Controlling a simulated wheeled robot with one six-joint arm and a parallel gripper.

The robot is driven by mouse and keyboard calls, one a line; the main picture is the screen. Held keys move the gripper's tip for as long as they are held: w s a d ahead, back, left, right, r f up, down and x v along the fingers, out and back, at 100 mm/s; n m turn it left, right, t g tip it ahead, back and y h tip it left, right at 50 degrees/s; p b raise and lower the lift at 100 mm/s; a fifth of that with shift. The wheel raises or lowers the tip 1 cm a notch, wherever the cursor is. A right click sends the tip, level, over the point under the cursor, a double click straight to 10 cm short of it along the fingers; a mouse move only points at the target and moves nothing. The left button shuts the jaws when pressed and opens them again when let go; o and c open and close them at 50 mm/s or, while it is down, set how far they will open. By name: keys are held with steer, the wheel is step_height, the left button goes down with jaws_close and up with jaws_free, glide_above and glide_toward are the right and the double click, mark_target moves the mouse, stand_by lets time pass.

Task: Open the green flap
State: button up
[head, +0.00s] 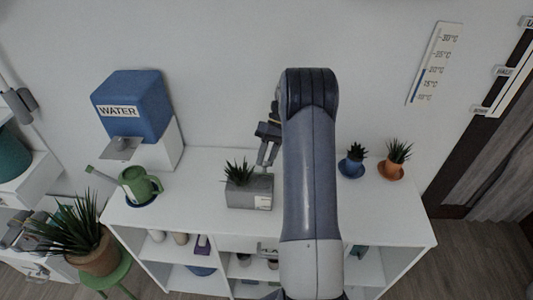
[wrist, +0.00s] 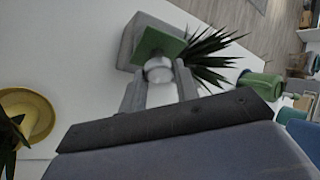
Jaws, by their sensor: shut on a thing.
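The green flap (wrist: 158,45) is a flat green square beside the grey box planter (wrist: 143,22) in the wrist view. A pale rounded knob (wrist: 158,70) sits at its near edge. My gripper (wrist: 158,84) has its two grey fingers on either side of the knob and is shut on it. In the head view my gripper (head: 267,152) is at the right rear of the grey planter (head: 240,193), partly hidden by my arm. The green flap cannot be made out in the head view.
The planter stands on the white shelf desk (head: 205,212), its spiky plant (wrist: 208,50) close to my fingers. A green watering can (head: 139,185) and blue water dispenser (head: 135,103) are at left. Blue (head: 351,168) and orange (head: 391,170) pots are at right. The desktop between is clear.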

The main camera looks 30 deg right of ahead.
stand_by(0.4)
steer(key=o, duration=1)
steer(key=b+v, duration=0.1)
steer(key=v, duration=0.6)
steer(key=shift+w+d+r, duration=0.15)
steer(key=shift+w+d, duration=0.05)
steer(key=p+x, duration=0.1)
steer(key=x, duration=0.6)
steer(key=shift+s+a, duration=0.15)
steer(key=shift+s, duration=0.05)
steer(key=shift+f, duration=0.25)
steer(key=shift+a+r+b, duration=0.1)
steer(key=shift+b, duration=0.25)
